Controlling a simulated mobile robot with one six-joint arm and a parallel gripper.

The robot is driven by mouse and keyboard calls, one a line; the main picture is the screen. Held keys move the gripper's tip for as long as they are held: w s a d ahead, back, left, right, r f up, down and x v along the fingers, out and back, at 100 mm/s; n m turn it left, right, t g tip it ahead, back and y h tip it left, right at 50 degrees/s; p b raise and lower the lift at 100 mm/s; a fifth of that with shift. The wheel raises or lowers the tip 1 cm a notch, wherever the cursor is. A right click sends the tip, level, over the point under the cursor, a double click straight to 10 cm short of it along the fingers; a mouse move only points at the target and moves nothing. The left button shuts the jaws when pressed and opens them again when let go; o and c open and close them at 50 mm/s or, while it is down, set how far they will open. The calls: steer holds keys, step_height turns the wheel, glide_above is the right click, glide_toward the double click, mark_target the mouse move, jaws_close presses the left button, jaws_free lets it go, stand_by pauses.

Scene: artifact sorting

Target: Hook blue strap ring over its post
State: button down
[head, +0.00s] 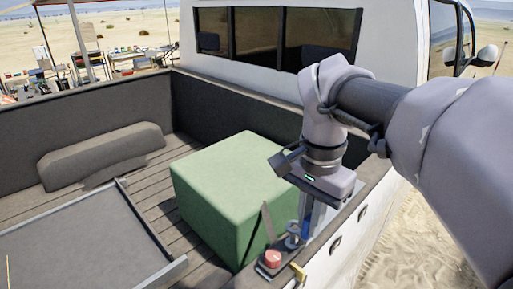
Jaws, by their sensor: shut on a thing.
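My gripper (309,222) points down over the truck bed's near side rail. Its fingers are shut on a small blue piece (306,229), which seems to be the blue strap ring. The ring's opening and the rest of the strap are hidden or too small to tell. A short metal post (293,240) with a round top stands on a dark plate on the rail, just left of and below the fingertips. I cannot tell whether the ring touches the post. A red round piece (272,259) sits on the same plate, left of the post.
A large green box (225,185) stands in the bed beside the rail. A dark thin strip rises against it near the plate. A yellow piece (299,272) hangs on the rail's outer side. A grey panel (80,240) and a long grey bundle (100,155) lie further left.

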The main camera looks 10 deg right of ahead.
steer(key=shift+f, duration=0.1)
stand_by(0.3)
steer(key=shift+f+b, duration=0.6)
steer(key=shift+f, duration=0.05)
steer(key=shift+f, duration=0.1)
steer(key=shift+f+b, duration=0.7)
steer(key=shift+f, duration=0.1)
steer(key=shift+f+b, duration=0.3)
steer(key=shift+f, duration=0.15)
